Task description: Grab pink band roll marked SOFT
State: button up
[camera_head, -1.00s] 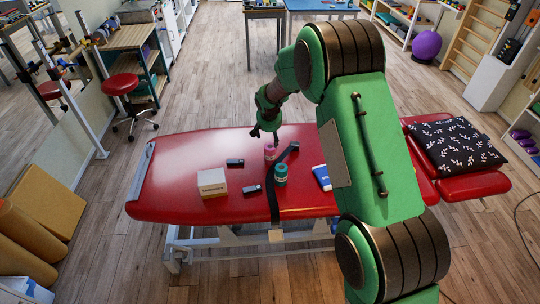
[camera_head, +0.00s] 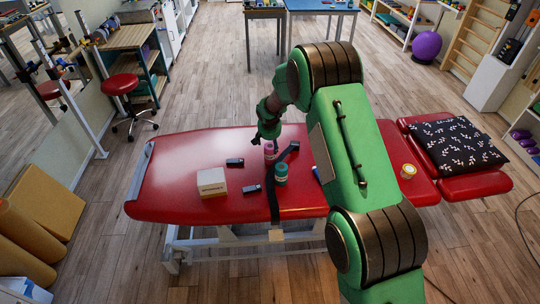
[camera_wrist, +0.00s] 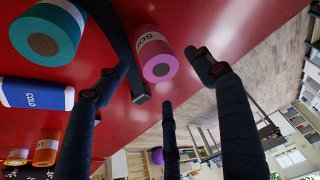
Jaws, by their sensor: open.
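The pink band roll (camera_wrist: 157,52), with part of the word SOFT on its white label, stands on the red treatment table (camera_head: 165,185). In the head view the pink roll (camera_head: 269,150) is near the far edge, beside a black strap. My gripper (camera_head: 262,137) is just behind and above it. In the wrist view my gripper (camera_wrist: 162,82) is open, with dark fingers spread on both sides of the roll and a third finger below it. No finger clearly touches the roll.
A teal roll (camera_head: 281,174) and the black strap (camera_head: 274,196) are close by. A blue COLD pack (camera_wrist: 38,95) and an orange roll (camera_wrist: 47,148) lie on the other side. A patterned pillow (camera_head: 454,144) lies right.

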aim_at(270, 146)
jog(key=shift+f, duration=0.15)
jog(key=shift+b+x, duration=0.55)
jog(key=shift+x, duration=1.95)
jog(key=shift+a, duration=0.1)
jog(key=shift+c, duration=0.5)
grip_shut()
